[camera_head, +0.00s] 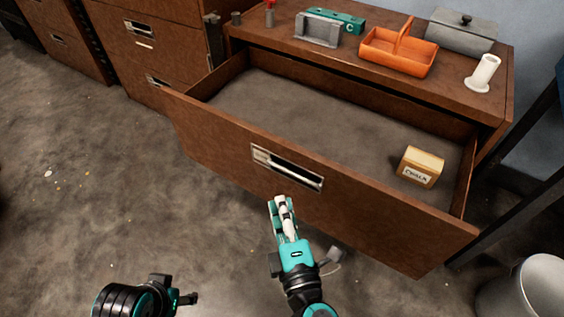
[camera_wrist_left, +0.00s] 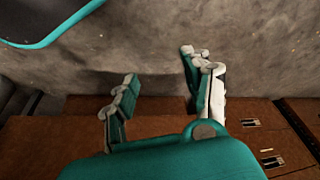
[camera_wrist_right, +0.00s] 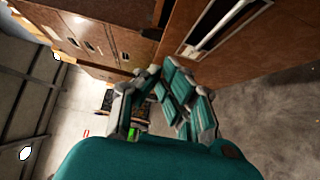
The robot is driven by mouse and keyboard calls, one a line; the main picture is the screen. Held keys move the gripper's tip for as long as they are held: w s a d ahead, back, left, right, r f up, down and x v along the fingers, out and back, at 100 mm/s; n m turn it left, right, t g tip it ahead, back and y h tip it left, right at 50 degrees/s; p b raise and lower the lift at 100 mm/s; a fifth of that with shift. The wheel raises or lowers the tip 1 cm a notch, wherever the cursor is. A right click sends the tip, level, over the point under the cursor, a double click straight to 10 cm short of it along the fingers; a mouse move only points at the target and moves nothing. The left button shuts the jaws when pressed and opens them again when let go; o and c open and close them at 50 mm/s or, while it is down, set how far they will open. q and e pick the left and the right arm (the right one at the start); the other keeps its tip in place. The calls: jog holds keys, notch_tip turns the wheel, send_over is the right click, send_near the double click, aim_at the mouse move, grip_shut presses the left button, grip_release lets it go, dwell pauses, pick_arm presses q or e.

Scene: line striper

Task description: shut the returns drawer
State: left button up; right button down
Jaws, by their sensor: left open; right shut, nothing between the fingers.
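The returns drawer (camera_head: 330,196) is pulled out of a brown wooden cabinet. Its front carries a recessed metal handle (camera_head: 287,167), and a box labelled chalk (camera_head: 420,167) stands inside at the right. My right gripper (camera_head: 281,202) is shut and empty, just below and in front of the handle in the head view; I cannot tell whether it touches the front. In the right wrist view its fingers (camera_wrist_right: 150,88) are near the brown front and handle slot (camera_wrist_right: 215,30). My left gripper (camera_wrist_left: 160,75) is open and empty, away from the drawer at the lower left of the head view.
On the cabinet top (camera_head: 350,50) stand an orange caddy (camera_head: 399,52), a grey lidded box (camera_head: 461,32), a white cylinder (camera_head: 484,73) and a grey bracket (camera_head: 318,29). More drawer cabinets (camera_head: 140,45) stand at the left. A grey bin (camera_head: 540,288) is at lower right. The floor at left is clear.

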pick_arm(q)
jog(key=shift+p+x, duration=1.25)
jog(key=shift+x, duration=0.8)
pick_arm(e)
jog(key=w, duration=1.2)
jog(key=shift+w+d, duration=0.25)
jog(key=shift+d, duration=0.2)
pick_arm(q)
jog(key=shift+d, duration=0.1)
